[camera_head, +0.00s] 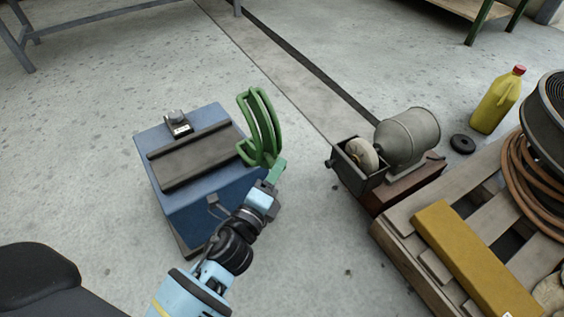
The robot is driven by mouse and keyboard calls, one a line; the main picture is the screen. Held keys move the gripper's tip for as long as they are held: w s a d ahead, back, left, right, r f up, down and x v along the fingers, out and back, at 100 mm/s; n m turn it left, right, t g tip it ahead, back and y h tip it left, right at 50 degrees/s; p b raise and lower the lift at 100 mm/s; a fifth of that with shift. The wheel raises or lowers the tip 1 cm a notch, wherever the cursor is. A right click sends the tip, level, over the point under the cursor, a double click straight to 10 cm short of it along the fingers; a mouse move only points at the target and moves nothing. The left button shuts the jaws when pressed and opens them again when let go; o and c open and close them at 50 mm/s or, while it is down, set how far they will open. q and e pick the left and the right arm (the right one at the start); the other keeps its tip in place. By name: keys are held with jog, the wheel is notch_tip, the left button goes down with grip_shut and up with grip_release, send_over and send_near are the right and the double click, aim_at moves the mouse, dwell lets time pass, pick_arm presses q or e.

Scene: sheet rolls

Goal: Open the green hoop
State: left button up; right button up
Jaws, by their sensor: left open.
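The green hoop (265,125) is a set of curved green bars standing up at the right edge of a blue box (160,148). The box has a dark grey plate (195,155) along its top. My left gripper (271,182) reaches up from below, at the right side of the box, to the lower right end of the hoop. It is open. A green piece shows at its tip, and I cannot tell whether the fingers are around it or touching it. My right gripper is not in view.
A grinder with a grey motor (408,137) stands to the right. The floor left of the box is clear.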

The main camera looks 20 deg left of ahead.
pick_arm(q)
jog(key=shift+w+b, duration=0.3)
jog(key=shift+w, duration=1.85)
jog(key=shift+d, duration=0.1)
grip_shut()
